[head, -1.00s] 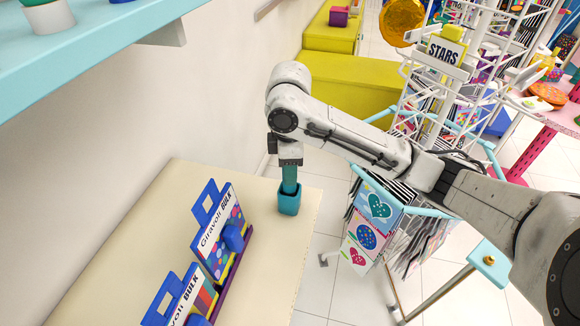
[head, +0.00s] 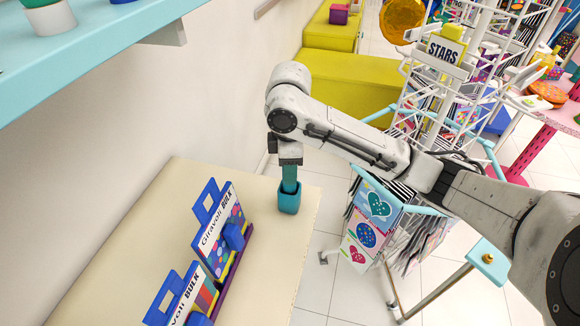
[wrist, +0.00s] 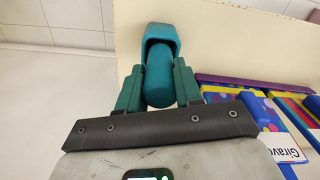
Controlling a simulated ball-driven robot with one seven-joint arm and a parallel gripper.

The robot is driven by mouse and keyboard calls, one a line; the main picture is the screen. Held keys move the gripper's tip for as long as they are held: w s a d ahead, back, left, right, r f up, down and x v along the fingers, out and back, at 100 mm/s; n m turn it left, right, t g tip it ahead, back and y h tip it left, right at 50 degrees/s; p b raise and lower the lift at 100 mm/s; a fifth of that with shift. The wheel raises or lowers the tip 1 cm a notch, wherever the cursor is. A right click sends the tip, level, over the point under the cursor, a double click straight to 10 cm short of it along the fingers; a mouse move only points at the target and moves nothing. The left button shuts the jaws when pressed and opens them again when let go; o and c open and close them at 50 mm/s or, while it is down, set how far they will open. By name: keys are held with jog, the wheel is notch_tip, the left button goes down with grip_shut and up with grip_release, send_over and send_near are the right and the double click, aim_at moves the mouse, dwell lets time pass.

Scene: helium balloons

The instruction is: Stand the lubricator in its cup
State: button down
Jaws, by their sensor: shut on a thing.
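The lubricator (wrist: 159,80) is a blue-teal cylinder between the two green-teal fingers of my gripper (wrist: 158,72) in the wrist view. My gripper is shut on it. The lubricator's far end lies inside the mouth of the teal cup (wrist: 161,34), so that end is hidden. In the head view the cup (head: 289,203) stands on the cream tabletop near its right edge. There my gripper (head: 290,180) points down right above the cup. The lubricator and the fingers are hard to tell apart in that view, and whether it touches the cup's bottom is hidden.
Blue-handled Giravoli Bulk boxes (head: 217,232) stand on the cream tabletop (head: 150,220) left of the cup. A pale wall (head: 190,100) rises behind. A white wire rack with cards (head: 375,207) stands right of the table. A light-blue shelf (head: 90,50) hangs at upper left.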

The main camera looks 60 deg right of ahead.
jog(key=shift+f+b, duration=0.5)
jog(key=shift+f, duration=0.3)
grip_release()
dwell(0.5)
jog(key=shift+r, duration=0.2)
jog(key=shift+r+p, duration=4.35)
jog(key=shift+p, duration=0.5)
